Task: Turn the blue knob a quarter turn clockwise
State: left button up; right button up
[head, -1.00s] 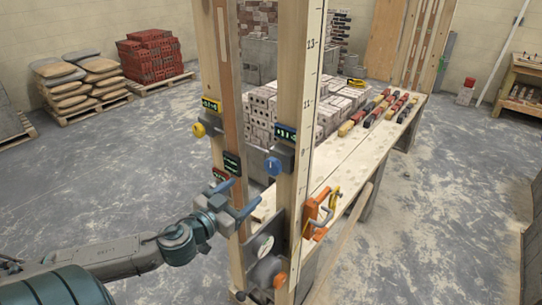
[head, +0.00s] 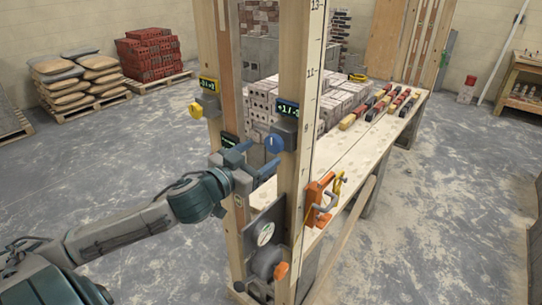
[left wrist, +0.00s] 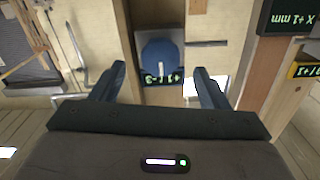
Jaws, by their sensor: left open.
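The blue knob (head: 275,142) sits on a grey box with a small green-lit display on the right wooden post. In the left wrist view the blue knob (left wrist: 160,50) shows as a round disc with a white mark, ahead of and between the fingertips. My left gripper (head: 256,157) is open, its blue fingers pointing at the knob from just below and left in the head view. It also shows in the left wrist view (left wrist: 159,72). The fingers look apart from the knob; nothing is between them. My right gripper is not in view.
A yellow knob (head: 195,110) with its own display is on the left post (head: 229,60). A workbench (head: 345,150) with bricks stands behind the posts.

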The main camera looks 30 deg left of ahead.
aim_at(272, 146)
pick_arm(q)
jog(key=w, duration=0.2)
jog(key=shift+w, duration=0.65)
jog(key=shift+w+d, duration=0.1)
jog(key=shift+w, duration=0.85)
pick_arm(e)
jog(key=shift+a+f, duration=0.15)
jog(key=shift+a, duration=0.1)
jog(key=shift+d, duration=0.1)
pick_arm(q)
jog(key=c, duration=1)
jog(key=shift+m, duration=0.4)
